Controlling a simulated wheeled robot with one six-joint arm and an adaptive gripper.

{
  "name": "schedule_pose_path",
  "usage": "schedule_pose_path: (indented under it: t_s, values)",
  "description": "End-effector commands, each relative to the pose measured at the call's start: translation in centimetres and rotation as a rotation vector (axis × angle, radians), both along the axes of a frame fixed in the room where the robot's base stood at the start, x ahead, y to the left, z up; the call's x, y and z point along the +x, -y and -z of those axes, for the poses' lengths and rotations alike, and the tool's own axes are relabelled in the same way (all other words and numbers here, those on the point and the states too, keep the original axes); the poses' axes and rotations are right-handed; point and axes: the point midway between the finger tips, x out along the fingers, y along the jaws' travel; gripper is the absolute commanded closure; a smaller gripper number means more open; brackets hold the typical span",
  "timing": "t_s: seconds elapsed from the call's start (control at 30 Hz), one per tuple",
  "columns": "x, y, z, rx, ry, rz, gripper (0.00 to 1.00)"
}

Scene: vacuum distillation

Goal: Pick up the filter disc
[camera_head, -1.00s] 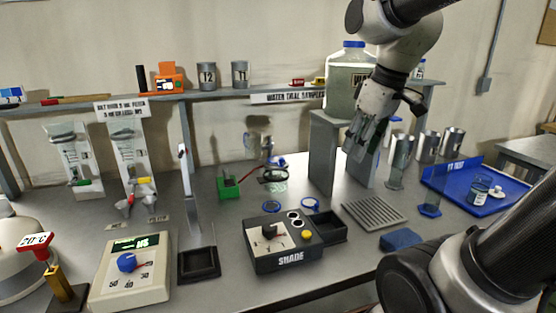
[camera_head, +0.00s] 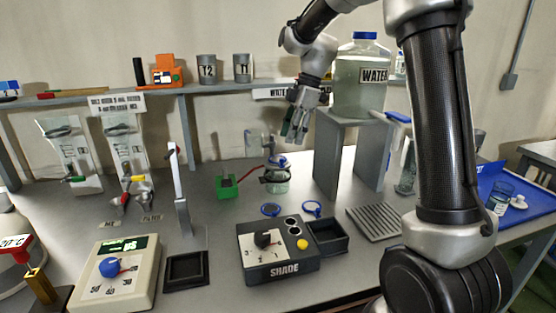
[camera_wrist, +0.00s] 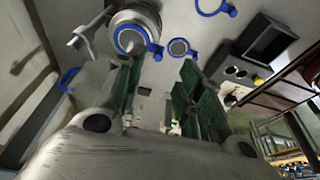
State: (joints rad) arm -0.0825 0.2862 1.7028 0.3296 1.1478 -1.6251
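A small blue-rimmed grey disc (camera_head: 270,209), which looks like the filter disc, lies flat on the grey bench in front of the glass vessel. It also shows in the wrist view (camera_wrist: 178,47), beyond the fingertips. A blue ring with a tab (camera_head: 312,206) lies to its right and shows in the wrist view too (camera_wrist: 215,8). My gripper (camera_head: 296,126) is in the air above and behind the glass vessel, fingers pointing down. In the wrist view my gripper (camera_wrist: 160,78) has its two green-padded fingers apart, with nothing held between them.
The glass vessel (camera_head: 276,180) with blue fittings stands just behind the disc, by a green block (camera_head: 228,187). A raised grey stand (camera_head: 328,155) carries a large jug (camera_head: 360,80) at the right. The SHADE box (camera_head: 275,252) is in front. Funnels hang at left.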

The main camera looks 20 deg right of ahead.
Motion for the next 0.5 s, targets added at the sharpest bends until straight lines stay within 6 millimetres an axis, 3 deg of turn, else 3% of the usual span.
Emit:
schedule_pose_path:
  t_s: [0.5]
  values:
    - [0.1, -2.6, 6.3, -0.001, -0.003, 0.000, 0.63]
